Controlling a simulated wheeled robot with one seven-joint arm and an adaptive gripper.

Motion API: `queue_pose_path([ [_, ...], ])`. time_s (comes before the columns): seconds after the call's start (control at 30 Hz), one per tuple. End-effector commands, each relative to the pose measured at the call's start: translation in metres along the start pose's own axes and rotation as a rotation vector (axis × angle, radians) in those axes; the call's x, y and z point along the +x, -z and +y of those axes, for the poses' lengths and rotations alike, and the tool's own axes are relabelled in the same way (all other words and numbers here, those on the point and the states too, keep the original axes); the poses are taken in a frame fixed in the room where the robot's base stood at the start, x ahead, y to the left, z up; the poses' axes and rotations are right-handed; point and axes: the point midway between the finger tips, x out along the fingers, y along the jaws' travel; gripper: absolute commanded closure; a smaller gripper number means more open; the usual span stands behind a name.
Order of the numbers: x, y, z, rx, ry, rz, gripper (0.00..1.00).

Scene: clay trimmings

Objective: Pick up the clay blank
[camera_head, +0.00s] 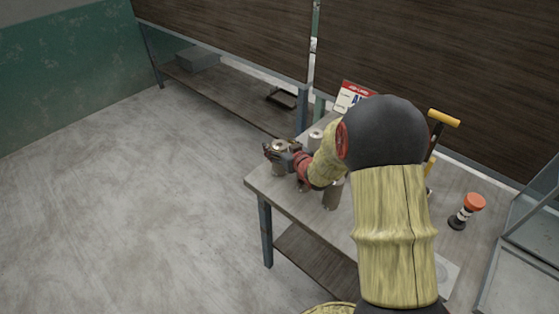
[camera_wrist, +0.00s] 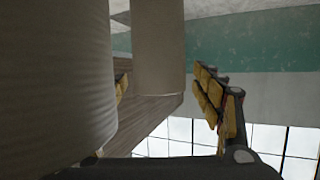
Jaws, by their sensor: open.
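Several similar grey-beige upright cylinders stand on the table; I cannot tell for sure which is the clay blank. One cylinder (camera_head: 280,145) is at the table's left end, by the fingers of my gripper (camera_head: 276,154). In the wrist view a cylinder (camera_wrist: 157,45) shows between the open fingers of my gripper (camera_wrist: 170,92), and contact is not clear. Another cylinder (camera_wrist: 55,80) fills the left foreground and hides most of the left finger. Nothing is visibly held.
A sign (camera_head: 353,97) is at the back. A red-topped object (camera_head: 472,204) stands at the right. The floor left of the table (camera_head: 258,182) is clear.

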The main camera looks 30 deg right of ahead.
Motion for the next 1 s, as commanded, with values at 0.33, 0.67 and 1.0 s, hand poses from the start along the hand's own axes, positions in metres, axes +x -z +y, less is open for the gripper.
queue_pose_path([
  [0.33,-0.0002,0.0002,0.0001,0.0,0.0,-0.001,0.42],
  [0.67,-0.0002,0.0001,0.0001,0.0,0.0,-0.001,0.61],
  [1.0,-0.0003,0.0001,0.0001,0.0,0.0,-0.001,0.8],
])
